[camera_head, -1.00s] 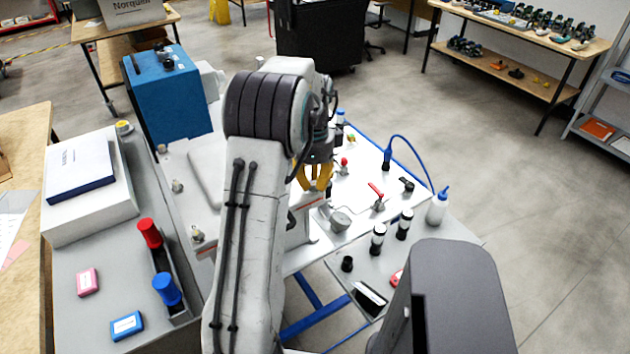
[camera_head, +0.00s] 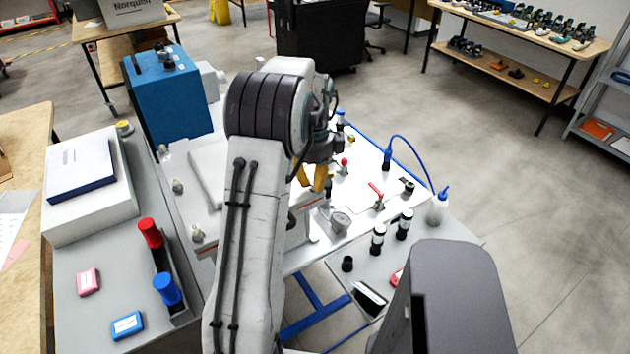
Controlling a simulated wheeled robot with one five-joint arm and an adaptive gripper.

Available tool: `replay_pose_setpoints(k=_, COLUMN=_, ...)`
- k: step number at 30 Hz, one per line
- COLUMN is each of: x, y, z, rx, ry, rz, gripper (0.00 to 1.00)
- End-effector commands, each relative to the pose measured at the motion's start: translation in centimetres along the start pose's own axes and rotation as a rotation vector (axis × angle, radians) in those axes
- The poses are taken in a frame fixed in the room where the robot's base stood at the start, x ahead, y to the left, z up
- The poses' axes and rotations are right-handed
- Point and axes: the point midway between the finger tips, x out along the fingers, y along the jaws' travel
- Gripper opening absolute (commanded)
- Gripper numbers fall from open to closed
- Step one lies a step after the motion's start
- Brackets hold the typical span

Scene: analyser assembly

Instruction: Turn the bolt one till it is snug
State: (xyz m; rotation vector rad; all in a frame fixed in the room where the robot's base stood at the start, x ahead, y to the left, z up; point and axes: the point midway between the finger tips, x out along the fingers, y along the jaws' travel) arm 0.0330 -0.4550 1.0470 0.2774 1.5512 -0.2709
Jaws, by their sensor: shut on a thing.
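My gripper (camera_head: 312,179) has yellow fingers and points down over the white work surface (camera_head: 367,163), just right of my upper arm. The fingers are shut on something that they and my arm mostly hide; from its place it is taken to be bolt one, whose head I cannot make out. How far the bolt sits in its hole cannot be seen.
To the right stand a red-handled valve (camera_head: 378,200), a grey cup (camera_head: 340,221), dark vials (camera_head: 378,238) and a white bottle (camera_head: 437,207) near a blue cable (camera_head: 412,150). A blue box (camera_head: 168,100) stands at the back left. Red (camera_head: 150,233) and blue (camera_head: 166,289) handled tools lie left.

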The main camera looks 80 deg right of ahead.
Motion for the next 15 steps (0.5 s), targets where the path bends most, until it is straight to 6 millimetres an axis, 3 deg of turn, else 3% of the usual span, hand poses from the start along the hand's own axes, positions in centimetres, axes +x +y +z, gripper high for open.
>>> replay_pose_setpoints(k=8, x=-0.28, y=-0.21, z=0.37, rx=-0.007, ry=-0.004, rz=-0.012, gripper=0.0)
replay_pose_setpoints(k=9, x=-0.29, y=-0.21, z=0.37, rx=-0.007, ry=-0.004, rz=-0.013, gripper=0.2)
replay_pose_setpoints(k=15, x=-0.19, y=-0.15, z=0.23, rx=-0.005, ry=-0.003, rz=-0.009, gripper=0.38)
